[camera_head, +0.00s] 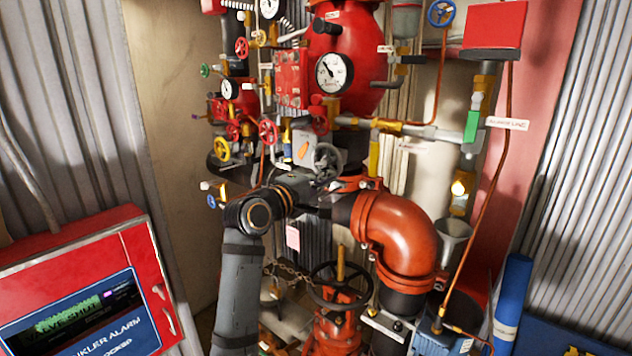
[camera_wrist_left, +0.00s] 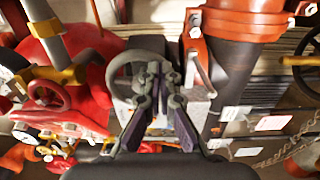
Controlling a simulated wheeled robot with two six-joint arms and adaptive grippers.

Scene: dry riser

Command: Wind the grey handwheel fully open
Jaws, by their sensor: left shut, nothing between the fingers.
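The grey handwheel (camera_head: 328,156) is at the middle of the red pipework, right of a grey box. In the left wrist view the grey handwheel (camera_wrist_left: 111,78) is partly hidden behind my fingers. My left gripper (camera_head: 324,176) reaches in from the lower left to just below the wheel. In the left wrist view my left gripper (camera_wrist_left: 159,76) is shut and empty, with its fingertips overlapping the right part of the wheel. I cannot tell whether they touch it or pass between its spokes. My right gripper is not in view.
A large orange pipe elbow (camera_head: 400,232) stands close right of the gripper. A dark handwheel (camera_head: 340,287) is below. A red valve body with a gauge (camera_head: 333,72) and several small coloured wheels crowd above. A red alarm panel (camera_head: 85,285) is at lower left.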

